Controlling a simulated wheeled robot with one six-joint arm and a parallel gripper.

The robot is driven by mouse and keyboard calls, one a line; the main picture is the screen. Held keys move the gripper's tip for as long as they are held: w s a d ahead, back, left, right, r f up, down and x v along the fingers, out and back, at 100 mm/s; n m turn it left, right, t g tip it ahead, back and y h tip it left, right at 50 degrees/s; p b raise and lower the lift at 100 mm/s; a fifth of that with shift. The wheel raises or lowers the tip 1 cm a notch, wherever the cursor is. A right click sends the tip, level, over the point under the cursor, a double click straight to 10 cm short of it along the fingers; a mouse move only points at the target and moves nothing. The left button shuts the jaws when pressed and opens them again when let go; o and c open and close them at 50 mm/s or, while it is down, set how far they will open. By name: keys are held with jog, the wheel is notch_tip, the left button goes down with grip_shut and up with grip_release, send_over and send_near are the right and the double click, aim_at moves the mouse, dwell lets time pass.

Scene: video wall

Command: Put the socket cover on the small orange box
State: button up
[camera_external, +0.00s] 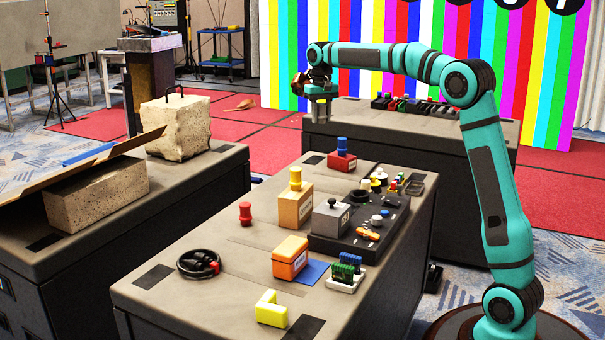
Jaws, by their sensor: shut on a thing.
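I cannot tell from this view whether that thing is the socket cover. I cannot pick out a socket cover for certain elsewhere.
A tan box with a yellow knob (295,205), a grey block (331,217) and a black panel (355,238) stand behind the orange box. A black ring (198,263), yellow L-shaped piece (270,309) and green-topped white piece (346,275) surround it.

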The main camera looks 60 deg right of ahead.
jog(key=a+n, duration=0.4)
jog(key=a, duration=0.9)
jog(key=n, duration=1.3)
send_over(290, 245)
notch_tip(290, 245, down, 11)
jog(key=shift+r, duration=0.1)
jog(key=shift+f, duration=2.2)
jog(key=shift+f, duration=0.1)
jog(key=o, duration=1)
jog(key=shift+c, duration=0.2)
